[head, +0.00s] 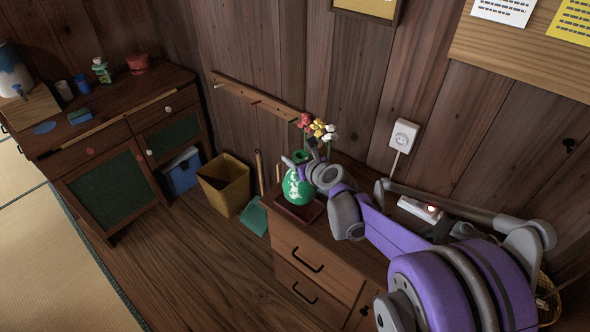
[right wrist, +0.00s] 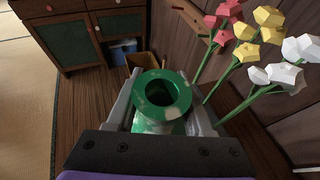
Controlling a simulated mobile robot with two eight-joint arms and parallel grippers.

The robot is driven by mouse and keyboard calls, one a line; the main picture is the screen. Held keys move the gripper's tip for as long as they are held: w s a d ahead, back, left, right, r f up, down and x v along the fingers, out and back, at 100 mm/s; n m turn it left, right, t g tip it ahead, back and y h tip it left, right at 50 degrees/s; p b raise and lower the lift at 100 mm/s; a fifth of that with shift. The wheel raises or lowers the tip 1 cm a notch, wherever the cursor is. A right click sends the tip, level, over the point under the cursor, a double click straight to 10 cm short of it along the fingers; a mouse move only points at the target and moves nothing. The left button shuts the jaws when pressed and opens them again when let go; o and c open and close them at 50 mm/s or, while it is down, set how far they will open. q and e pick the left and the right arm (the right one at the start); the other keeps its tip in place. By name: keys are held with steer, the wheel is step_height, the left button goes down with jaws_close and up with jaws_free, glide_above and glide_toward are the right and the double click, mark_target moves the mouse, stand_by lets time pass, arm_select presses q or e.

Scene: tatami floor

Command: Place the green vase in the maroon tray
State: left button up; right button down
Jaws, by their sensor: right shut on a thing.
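The green vase (head: 298,190) has a round body with a pale pattern and a flared neck. It is upright, over the maroon tray (head: 314,215) on the drawer cabinet. I cannot tell for sure whether its base touches the tray. My right gripper (head: 304,165) is shut on the vase near its neck. In the right wrist view the vase's open rim (right wrist: 162,95) lies between the two fingers, and its mouth looks empty. My left gripper is not in view.
Red, yellow and white flowers (head: 318,129) stand close behind the vase by the wall. The drawer cabinet (head: 300,257) also carries a white power strip (head: 420,209). A yellow bin (head: 226,187) and blue box (head: 182,172) stand to the left. A dark cabinet (head: 110,187) stands farther left.

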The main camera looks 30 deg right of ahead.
steer(key=shift+f, duration=1.8)
steer(key=shift+f+b, duration=0.2)
steer(key=shift+b, duration=0.2)
steer(key=shift+c, duration=1.4)
jaws_free()
steer(key=shift+r, duration=0.15)
